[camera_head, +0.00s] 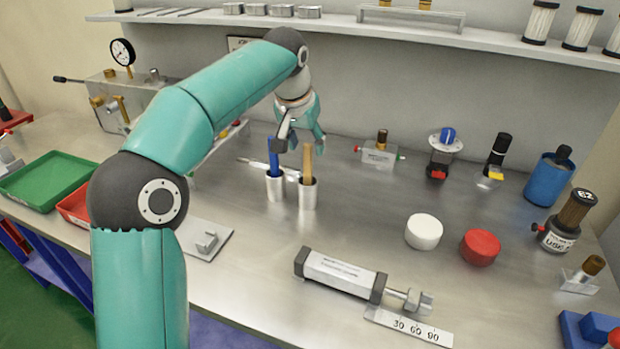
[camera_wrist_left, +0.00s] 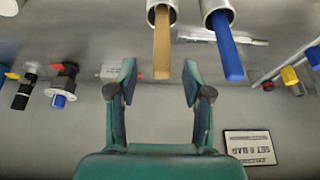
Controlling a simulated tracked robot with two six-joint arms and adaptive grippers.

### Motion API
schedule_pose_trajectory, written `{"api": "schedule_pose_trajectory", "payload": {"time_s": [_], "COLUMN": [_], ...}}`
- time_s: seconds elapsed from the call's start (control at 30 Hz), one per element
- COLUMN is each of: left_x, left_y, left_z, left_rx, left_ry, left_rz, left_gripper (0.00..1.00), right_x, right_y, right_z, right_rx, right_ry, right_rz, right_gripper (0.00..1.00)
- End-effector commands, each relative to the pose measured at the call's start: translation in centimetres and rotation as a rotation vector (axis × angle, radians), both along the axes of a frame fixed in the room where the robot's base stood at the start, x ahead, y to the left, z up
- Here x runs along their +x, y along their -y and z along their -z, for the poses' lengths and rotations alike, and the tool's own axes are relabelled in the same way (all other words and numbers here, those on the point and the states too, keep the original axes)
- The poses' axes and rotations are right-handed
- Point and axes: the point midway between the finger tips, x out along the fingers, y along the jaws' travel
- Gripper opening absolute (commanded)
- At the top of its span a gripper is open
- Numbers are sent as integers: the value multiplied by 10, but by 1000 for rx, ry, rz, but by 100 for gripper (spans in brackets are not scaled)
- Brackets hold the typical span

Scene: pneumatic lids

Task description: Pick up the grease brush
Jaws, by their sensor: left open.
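Two steel cups stand on the bench, each holding one upright handle. The left cup (camera_head: 275,188) holds a blue handle (camera_head: 273,158); the right cup (camera_head: 307,196) holds a wooden tan handle (camera_head: 307,163). Their lower ends are hidden in the cups, so I cannot tell which is the grease brush. My left gripper (camera_head: 301,143) is open and empty by the handle tops. In the left wrist view, the tan handle's end (camera_wrist_left: 161,62) shows between the open fingertips (camera_wrist_left: 159,72), and the blue handle (camera_wrist_left: 229,55) lies outside them. My right gripper is not in view.
A cylinder (camera_head: 340,274) lies in front with a scale plate. Several valves and bottles stand at the back right. A green tray (camera_head: 48,180) is at left. Bench between cups and lids is clear.

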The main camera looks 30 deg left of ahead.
Motion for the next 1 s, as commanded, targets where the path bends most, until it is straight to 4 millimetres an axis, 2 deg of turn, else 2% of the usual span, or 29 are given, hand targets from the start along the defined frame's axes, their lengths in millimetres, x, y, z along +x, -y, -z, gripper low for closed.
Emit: {"api": "schedule_pose_trajectory", "payload": {"time_s": [0.27,0.6,0.87,1.0], "left_x": [5,16,17,17], "left_y": [-3,-6,-6,-6], "left_z": [18,58,61,60], "left_rx": [0,-2,-1,-1], "left_ry": [-1,-1,1,1], "left_rz": [-3,-4,-4,-3], "left_gripper": [50,50,50,28], "right_x": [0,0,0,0], "right_y": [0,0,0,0], "right_z": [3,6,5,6], "right_rx": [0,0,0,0], "right_ry": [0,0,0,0], "right_rz": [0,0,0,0], "right_gripper": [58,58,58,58]}}
